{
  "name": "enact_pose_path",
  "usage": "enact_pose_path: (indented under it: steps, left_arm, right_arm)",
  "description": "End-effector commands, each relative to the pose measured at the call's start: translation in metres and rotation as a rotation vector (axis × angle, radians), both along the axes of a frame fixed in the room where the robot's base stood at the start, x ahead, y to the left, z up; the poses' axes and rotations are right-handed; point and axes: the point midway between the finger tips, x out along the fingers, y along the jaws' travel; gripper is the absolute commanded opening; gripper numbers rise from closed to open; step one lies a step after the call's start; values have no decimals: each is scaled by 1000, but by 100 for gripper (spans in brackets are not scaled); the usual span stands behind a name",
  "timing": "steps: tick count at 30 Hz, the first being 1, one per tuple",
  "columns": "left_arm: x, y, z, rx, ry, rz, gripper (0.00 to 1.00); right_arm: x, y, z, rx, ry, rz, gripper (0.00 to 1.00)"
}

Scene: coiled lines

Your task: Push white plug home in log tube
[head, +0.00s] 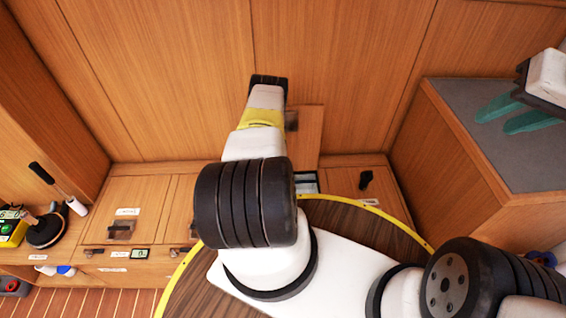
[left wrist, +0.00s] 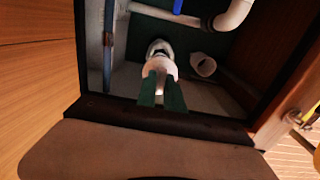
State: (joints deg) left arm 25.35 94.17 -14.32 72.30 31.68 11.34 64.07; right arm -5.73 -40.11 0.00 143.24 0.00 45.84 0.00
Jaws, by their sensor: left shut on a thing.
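In the left wrist view my left gripper's two dark green fingers (left wrist: 161,94) reach down into an open recess and are shut on a white plug (left wrist: 160,68). The plug's far end meets a rounded grey-and-white fitting (left wrist: 160,47), which looks like the log tube. I cannot tell how deep the plug sits in it. In the head view my own arm hides the left gripper and the recess. My right gripper (head: 512,114) is at the upper right, its teal fingers apart and empty, above a grey-topped wooden box.
A white hollow cylinder (left wrist: 203,65) lies just right of the plug. A white pipe elbow (left wrist: 234,16) and a blue strip stand beyond. The recess has a dark front edge (left wrist: 165,118). In the head view, wooden lockers (head: 130,200) stand left of my arm.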

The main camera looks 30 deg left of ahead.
Motion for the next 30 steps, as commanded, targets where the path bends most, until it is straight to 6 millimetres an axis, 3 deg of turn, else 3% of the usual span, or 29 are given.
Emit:
enact_pose_path:
  steps: [5,6,9,16,19,30]
  left_arm:
    - [0,0,0,0,0,0,0]
    - [0,0,0,0,0,0,16]
    - [0,0,0,0,0,0,36]
    - [0,0,0,0,0,-1,38]
    - [0,0,0,0,0,-1,55]
    - [0,0,2,0,0,0,56]
  right_arm:
    - [0,0,0,0,0,0,34]
    - [0,0,0,0,0,0,34]
    - [0,0,0,0,0,0,34]
    - [0,0,0,0,0,0,34]
    - [0,0,0,0,0,0,34]
    - [0,0,0,0,0,0,34]
